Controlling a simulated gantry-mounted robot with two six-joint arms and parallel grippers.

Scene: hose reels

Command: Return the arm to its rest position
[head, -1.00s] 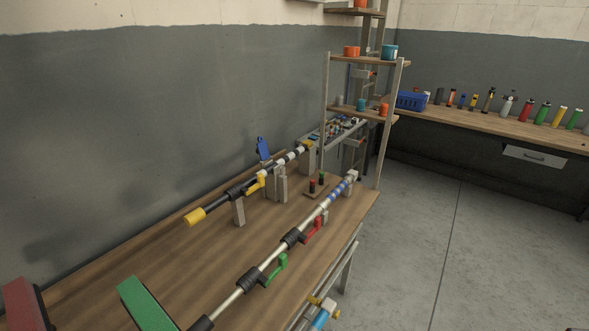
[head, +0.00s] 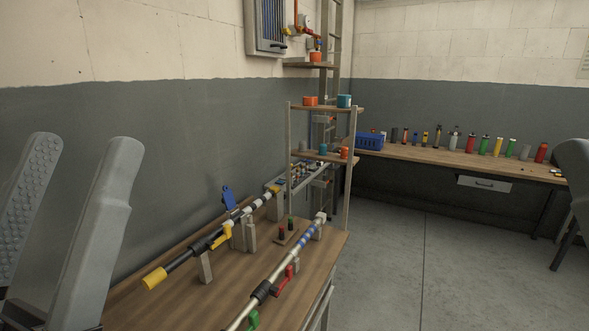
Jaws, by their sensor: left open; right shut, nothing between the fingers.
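My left gripper (head: 82,150) is large and close to the camera at the left edge. Its two grey fingers point up and stand apart, with nothing between them. Only a rounded grey part of my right gripper (head: 575,170) shows, cut off by the right edge; it is shut and I see nothing held in it. Both are clear of the hose parts on the wooden table (head: 150,305). The rest of both arms is mostly out of view.
A black pipe with a yellow end (head: 155,279) and a silver pipe with red and green levers (head: 262,292) rest on the table. A shelf rack (head: 350,180) stands behind. A back bench (head: 440,157) carries several bottles and a blue crate (head: 369,142). Open floor lies right.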

